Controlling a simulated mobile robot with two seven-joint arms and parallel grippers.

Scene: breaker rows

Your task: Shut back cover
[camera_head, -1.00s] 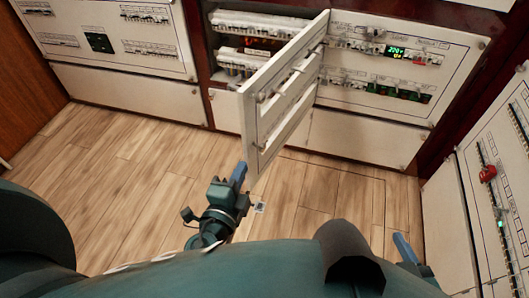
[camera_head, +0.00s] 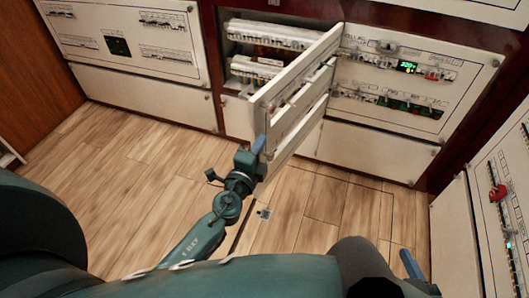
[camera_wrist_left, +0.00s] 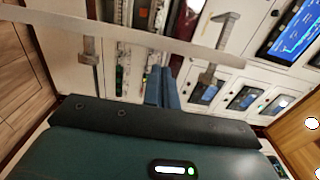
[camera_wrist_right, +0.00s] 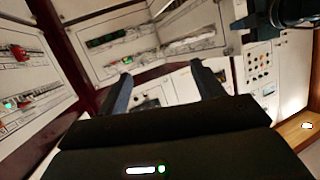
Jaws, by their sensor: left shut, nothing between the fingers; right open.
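The back cover (camera_head: 300,88) is a white slotted panel hinged at its right side. It stands swung out from the cabinet, and the breaker rows (camera_head: 275,36) behind it are exposed. My left gripper (camera_head: 259,145) is shut and empty at the cover's lower left, close to its free edge; I cannot tell if it touches. In the left wrist view the shut fingers (camera_wrist_left: 162,88) point toward the cabinet, with a pale edge strip crossing above. My right gripper (camera_head: 410,264) is low at the right, away from the cover. In the right wrist view its fingers (camera_wrist_right: 162,90) are apart and empty.
A closed panel (camera_head: 410,75) with a green display adjoins the cover's hinge side. Another closed panel (camera_head: 120,45) stands to the left. A side panel (camera_head: 500,215) with a red knob is at the right. The wooden floor (camera_head: 110,150) is clear.

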